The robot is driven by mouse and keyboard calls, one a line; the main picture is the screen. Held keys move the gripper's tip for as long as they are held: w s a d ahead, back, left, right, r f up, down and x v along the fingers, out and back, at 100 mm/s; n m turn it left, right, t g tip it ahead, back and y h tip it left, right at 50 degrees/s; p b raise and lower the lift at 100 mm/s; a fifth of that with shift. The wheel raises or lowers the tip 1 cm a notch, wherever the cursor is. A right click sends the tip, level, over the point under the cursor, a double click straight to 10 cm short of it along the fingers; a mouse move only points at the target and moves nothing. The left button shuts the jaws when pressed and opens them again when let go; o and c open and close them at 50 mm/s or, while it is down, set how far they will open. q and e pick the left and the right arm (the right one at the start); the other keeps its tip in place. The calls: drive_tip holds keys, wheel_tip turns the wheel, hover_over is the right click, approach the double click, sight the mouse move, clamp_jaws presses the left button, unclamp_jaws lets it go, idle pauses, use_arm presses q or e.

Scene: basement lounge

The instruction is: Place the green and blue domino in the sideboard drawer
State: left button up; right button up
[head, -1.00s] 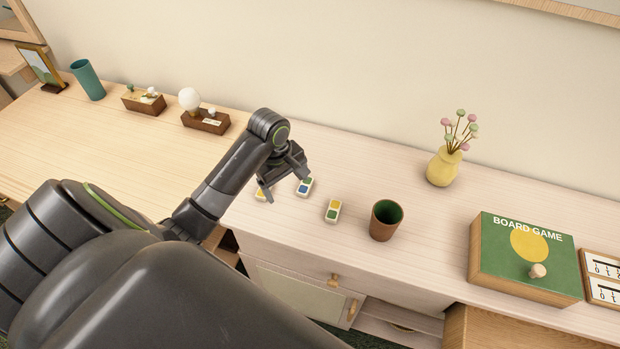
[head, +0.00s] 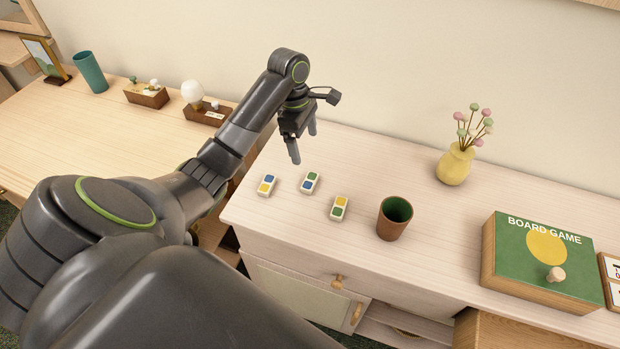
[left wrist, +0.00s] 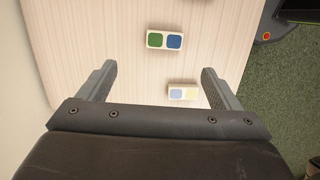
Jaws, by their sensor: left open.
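The green and blue domino (head: 310,182) lies flat on the pale sideboard top (head: 300,213), between two other dominoes. It also shows in the left wrist view (left wrist: 165,40), above the fingertips in the picture. My left gripper (head: 304,146) is open and empty, raised above the sideboard just behind the dominoes in the head view. The drawer front (head: 290,258), with a wooden handle (head: 337,281), is under the top's front edge and looks shut. My right gripper is not in view.
A blue and yellow domino (head: 267,185) lies left, and a yellow and green domino (head: 339,208) right. A brown cup (head: 394,219), a yellow vase (head: 455,165) and a board game box (head: 543,262) stand further right. The top behind the cup is clear.

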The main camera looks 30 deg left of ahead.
use_arm(q)
drive_tip(key=b, duration=0.5)
hover_over(310, 180)
drive_tip(key=a, duration=0.1)
drive_tip(key=f, duration=0.7)
drive_tip(key=shift+w, duration=0.25)
drive_tip(key=f, duration=0.4)
drive_tip(key=shift+s+d+f+p, duration=0.3)
drive_tip(key=shift+s+d+p, duration=0.05)
drive_tip(key=shift+s+d, duration=0.05)
drive_tip(key=shift+f, duration=0.4)
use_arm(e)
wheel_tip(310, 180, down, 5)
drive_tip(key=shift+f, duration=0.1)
use_arm(q)
drive_tip(key=shift+c, duration=0.2)
